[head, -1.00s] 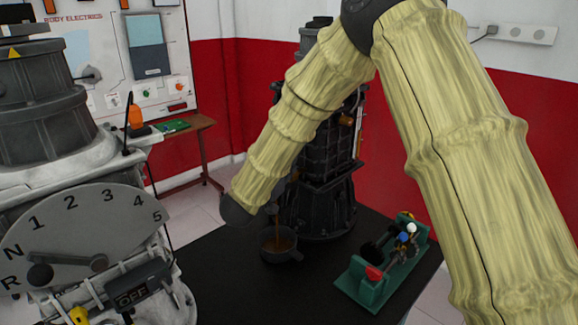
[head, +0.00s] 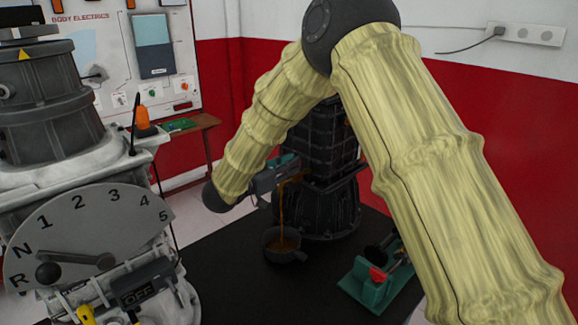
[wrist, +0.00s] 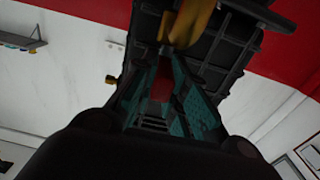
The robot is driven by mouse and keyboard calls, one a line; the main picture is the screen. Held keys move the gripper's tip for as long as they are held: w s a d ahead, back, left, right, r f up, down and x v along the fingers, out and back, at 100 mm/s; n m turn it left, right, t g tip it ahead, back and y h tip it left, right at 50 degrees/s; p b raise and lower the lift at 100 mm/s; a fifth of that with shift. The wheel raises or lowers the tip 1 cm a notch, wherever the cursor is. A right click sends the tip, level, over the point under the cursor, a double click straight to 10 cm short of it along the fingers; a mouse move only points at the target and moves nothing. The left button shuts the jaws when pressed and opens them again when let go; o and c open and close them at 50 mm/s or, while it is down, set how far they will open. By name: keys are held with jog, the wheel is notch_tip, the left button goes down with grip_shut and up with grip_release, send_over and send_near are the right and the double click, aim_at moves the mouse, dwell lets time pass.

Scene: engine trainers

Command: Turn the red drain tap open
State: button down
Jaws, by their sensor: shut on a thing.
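My gripper (head: 283,172) reaches right to the lower part of the black engine (head: 318,207). In the wrist view my gripper (wrist: 165,75) has its teal-padded fingers shut on a red piece, the drain tap (wrist: 160,84), with only part of it showing between them. The tap cannot be made out in the head view. A brown stream of oil (head: 281,215) runs from beside the fingertips down into a dark round pan (head: 285,245) on the black table top. A golden-brown shape (wrist: 190,25) shows just past the fingertips in the wrist view.
A green stand with a red part (head: 377,285) sits on the black table (head: 225,280) right of the pan, partly behind my arm. A grey gearbox with a numbered dial (head: 90,235) stands at the left. The table's front middle is clear.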

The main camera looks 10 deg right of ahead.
jog(key=shift+r, duration=0.25)
jog(key=c, duration=1.4)
grip_release()
jog(key=shift+c, duration=0.2)
jog(key=shift+f, duration=0.1)
jog(key=v, duration=0.7)
jog(key=shift+a, duration=0.2)
jog(key=shift+s+f, duration=0.1)
